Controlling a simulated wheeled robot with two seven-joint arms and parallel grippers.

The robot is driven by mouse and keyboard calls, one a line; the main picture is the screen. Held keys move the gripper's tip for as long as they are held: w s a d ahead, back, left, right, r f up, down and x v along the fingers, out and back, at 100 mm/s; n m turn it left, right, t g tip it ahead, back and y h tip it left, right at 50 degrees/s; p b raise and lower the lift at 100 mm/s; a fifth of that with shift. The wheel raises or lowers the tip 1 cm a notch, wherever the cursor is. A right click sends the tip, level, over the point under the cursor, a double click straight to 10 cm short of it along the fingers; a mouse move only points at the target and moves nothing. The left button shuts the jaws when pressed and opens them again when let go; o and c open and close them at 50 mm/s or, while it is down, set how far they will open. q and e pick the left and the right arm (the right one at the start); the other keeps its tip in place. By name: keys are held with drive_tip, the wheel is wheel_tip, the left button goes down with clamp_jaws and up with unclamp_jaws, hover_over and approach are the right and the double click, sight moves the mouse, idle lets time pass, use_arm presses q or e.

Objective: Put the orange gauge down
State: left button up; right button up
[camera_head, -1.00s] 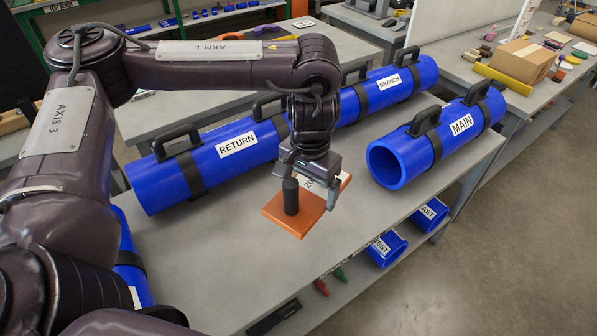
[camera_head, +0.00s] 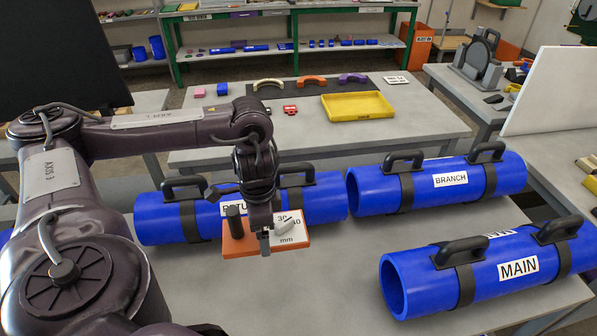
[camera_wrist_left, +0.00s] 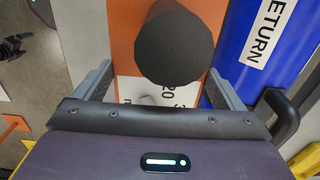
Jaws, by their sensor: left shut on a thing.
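The orange gauge (camera_head: 238,244) is a flat orange plate with a black cylindrical knob and a white face marked in mm. My left gripper (camera_head: 265,238) is shut on it, in front of the blue RETURN pipe (camera_head: 325,201) in the head view. In the left wrist view the black knob (camera_wrist_left: 174,42) stands between the two fingers, with the orange plate (camera_wrist_left: 125,30) and part of the white scale behind it. Whether the plate touches the table or hangs just above it, I cannot tell. My right gripper is not in view.
The grey table (camera_head: 290,295) is bare in front of the gauge. The blue BRANCH pipe (camera_head: 425,196) lies behind right and the MAIN pipe (camera_head: 450,300) at front right, both with black handles. A yellow tray (camera_head: 357,106) is on the table behind.

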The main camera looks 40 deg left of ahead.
use_arm(q)
drive_tip(key=shift+a, duration=0.15)
drive_tip(key=shift+s+a+f+b, duration=0.1)
drive_tip(key=shift+f+b, duration=0.15)
drive_tip(key=shift+b, duration=0.05)
drive_tip(key=b, duration=1.1)
hover_over(268, 278)
wheel_tip(268, 278, down, 12)
wheel_tip(268, 278, down, 3)
drive_tip(key=shift+f, duration=2.2)
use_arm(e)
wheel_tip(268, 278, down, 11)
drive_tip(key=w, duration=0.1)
use_arm(q)
drive_tip(key=shift+f, duration=0.1)
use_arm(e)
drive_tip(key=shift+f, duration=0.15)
use_arm(q)
drive_tip(key=o, duration=0.8)
drive_tip(key=shift+o, duration=0.8)
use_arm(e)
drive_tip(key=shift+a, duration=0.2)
